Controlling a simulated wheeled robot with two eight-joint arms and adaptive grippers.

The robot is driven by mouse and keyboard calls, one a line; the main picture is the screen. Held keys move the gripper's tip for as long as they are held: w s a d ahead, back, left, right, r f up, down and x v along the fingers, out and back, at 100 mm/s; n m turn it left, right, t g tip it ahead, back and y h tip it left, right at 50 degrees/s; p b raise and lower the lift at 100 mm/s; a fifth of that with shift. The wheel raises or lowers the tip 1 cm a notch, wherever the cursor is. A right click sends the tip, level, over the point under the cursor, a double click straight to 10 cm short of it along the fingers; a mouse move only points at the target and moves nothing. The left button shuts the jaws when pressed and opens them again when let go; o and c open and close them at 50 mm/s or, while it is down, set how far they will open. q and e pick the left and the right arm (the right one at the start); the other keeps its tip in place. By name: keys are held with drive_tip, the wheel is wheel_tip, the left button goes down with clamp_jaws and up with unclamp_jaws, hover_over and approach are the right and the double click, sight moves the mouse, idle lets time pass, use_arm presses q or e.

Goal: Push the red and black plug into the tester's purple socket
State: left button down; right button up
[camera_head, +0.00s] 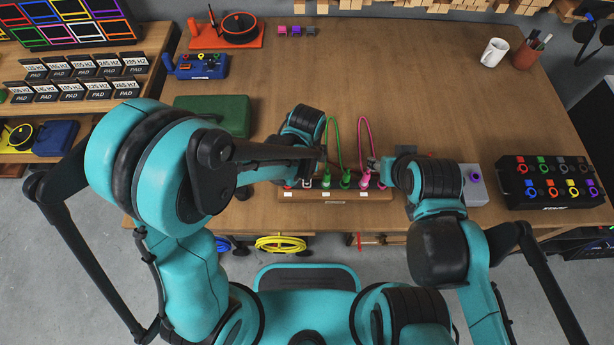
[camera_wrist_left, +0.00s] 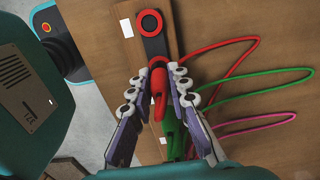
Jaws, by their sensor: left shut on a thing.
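In the left wrist view a red plug (camera_wrist_left: 159,85) with a red cable (camera_wrist_left: 226,60) lies between the fingers of my left gripper (camera_wrist_left: 156,80), which is shut on it. A black piece with a red ring (camera_wrist_left: 151,22) is just beyond it. In the head view my left gripper (camera_head: 321,163) is at the cable board (camera_head: 335,201), its fingers partly hidden by the arm. My right gripper (camera_head: 374,165) is beside the pink plug (camera_head: 365,181); its jaws are too small to read. A grey box (camera_head: 476,190) with a purple ring (camera_head: 475,177) is partly behind my right arm.
A black box (camera_head: 550,182) with several coloured sockets, one purple, is at right. A green case (camera_head: 212,114) is at left. The table's middle back is clear.

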use_arm(q)
wheel_tip(320, 180, up, 10)
drive_tip(key=p, duration=0.4)
drive_tip(key=shift+a, duration=0.1)
drive_tip(key=w+a+f+n, duration=0.2)
drive_tip(key=w+a+n, duration=0.1)
drive_tip(key=a+n, duration=0.6)
drive_tip(key=w+a+f+n, duration=0.2)
drive_tip(key=w+a+n, duration=0.1)
drive_tip(key=a+n, duration=0.5)
drive_tip(key=shift+w+a+f+n, duration=0.25)
drive_tip(key=shift+a+f+n, duration=0.1)
drive_tip(key=shift+n, duration=0.15)
